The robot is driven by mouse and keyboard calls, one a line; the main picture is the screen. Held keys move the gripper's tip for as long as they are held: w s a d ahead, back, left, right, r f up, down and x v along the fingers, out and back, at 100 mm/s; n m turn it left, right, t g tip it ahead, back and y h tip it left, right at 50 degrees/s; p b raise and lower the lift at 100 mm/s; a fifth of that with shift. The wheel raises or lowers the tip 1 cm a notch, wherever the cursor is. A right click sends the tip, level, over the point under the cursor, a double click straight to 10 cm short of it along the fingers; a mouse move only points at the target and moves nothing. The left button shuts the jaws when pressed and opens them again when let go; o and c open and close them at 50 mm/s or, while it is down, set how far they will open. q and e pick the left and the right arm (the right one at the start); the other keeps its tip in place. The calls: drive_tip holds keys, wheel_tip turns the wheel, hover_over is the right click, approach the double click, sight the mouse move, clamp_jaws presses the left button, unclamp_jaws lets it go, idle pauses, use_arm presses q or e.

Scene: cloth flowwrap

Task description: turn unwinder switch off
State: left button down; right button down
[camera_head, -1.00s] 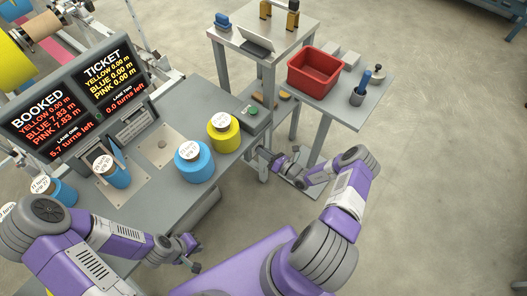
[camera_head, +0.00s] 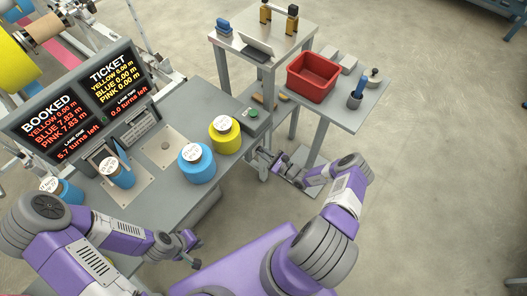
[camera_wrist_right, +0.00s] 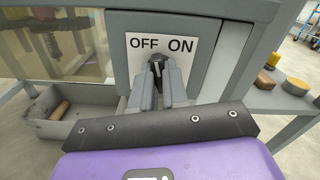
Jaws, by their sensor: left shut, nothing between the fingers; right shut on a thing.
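My right gripper (camera_wrist_right: 160,84) is shut on the knob, with a finger on each side. In the head view my right gripper (camera_head: 269,160) is at the bench's right end, and the switch is hidden there. My left gripper (camera_head: 192,250) is shut and empty in front of the bench.
The bench (camera_head: 165,205) carries a yellow roll (camera_head: 225,140), blue rolls (camera_head: 196,168) and a display (camera_head: 75,105). A side table holds a red bin (camera_head: 313,78). A grey tray (camera_wrist_right: 62,112) lies left of the switch. Floor to the right is clear.

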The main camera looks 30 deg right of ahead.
drive_tip(key=n+p, duration=0.2)
drive_tip(key=n, duration=0.3)
drive_tip(key=shift+n, duration=0.7)
drive_tip(key=c, duration=1.1)
unclamp_jaws()
drive_tip(key=shift+c, duration=0.2)
drive_tip(key=shift+s, duration=0.1)
drive_tip(key=p+v, duration=0.1)
drive_tip(key=v, duration=0.6)
drive_tip(key=shift+s+p, duration=0.15)
drive_tip(key=shift+p, duration=0.15)
